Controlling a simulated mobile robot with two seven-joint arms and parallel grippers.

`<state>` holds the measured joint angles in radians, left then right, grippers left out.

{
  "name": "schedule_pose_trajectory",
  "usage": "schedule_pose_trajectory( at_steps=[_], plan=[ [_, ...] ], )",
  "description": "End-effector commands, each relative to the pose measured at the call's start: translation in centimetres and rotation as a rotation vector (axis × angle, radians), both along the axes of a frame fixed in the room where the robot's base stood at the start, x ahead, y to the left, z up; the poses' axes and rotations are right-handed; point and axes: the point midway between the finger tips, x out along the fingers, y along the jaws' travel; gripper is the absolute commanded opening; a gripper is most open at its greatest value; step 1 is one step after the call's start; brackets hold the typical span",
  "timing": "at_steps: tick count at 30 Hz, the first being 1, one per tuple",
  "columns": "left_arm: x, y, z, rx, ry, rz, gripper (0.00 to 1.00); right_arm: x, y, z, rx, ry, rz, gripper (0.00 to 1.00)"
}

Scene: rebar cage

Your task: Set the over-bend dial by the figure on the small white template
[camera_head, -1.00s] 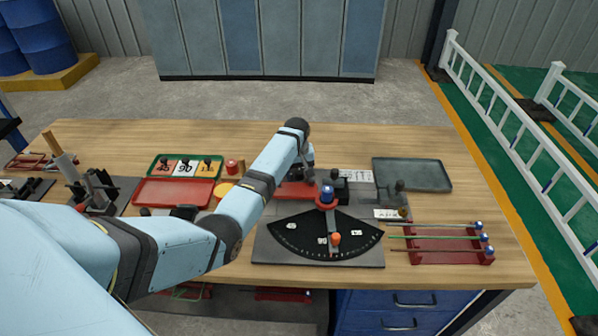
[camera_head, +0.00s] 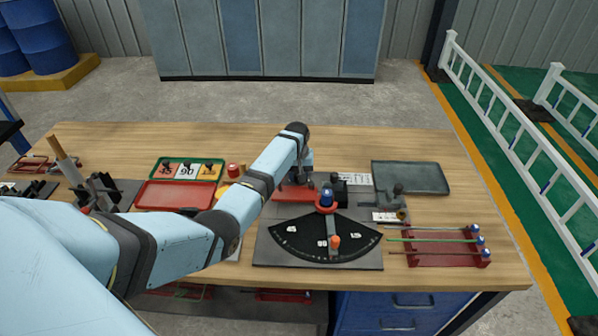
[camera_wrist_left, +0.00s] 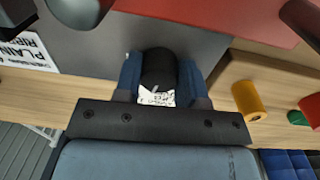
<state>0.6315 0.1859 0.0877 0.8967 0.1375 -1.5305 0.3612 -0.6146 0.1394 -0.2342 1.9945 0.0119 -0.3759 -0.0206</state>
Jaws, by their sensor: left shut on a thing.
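My left gripper (camera_wrist_left: 160,85) is shut on a round black knob (camera_wrist_left: 158,66), which sits between its two blue fingers in the left wrist view. The knob looks like the over-bend dial. A small white marked label (camera_wrist_left: 155,97) shows between the fingers; its marks are too small to read. In the head view my left forearm reaches to the bender's left rear and mostly hides the gripper. My right gripper is out of view.
The black fan-shaped scale (camera_head: 300,245) has a lever with an orange ball (camera_head: 335,242). A rod rack (camera_head: 450,261) is at the right, and an empty grey tray (camera_head: 410,178) behind it. A red tray (camera_head: 175,194) lies left of my forearm.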

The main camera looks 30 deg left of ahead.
Motion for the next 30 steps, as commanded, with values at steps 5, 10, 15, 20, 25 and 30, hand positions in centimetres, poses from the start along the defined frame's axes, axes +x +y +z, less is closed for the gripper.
schedule_pose_trajectory(
  at_steps=[5,10,15,20,25,30],
  plan=[
    [0.0,0.1,0.4,0.001,0.0,-0.121,0.13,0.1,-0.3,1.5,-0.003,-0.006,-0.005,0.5],
    [0.1,0.1,0.3,0.0,0.0,-0.22,0.13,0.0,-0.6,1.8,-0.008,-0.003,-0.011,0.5],
    [0.1,0.1,0.2,0.0,-0.002,-0.286,0.13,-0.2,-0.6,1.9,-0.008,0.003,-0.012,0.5],
    [0.1,0.1,0.1,0.0,-0.003,-0.317,0.13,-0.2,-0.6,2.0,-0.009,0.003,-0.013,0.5],
    [0.1,0.1,0.1,0.001,-0.003,-0.326,0.13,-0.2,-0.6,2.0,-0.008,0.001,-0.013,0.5],
    [0.1,0.1,0.1,0.001,-0.003,-0.325,0.13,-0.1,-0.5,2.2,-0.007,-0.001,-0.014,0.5]
  ],
)
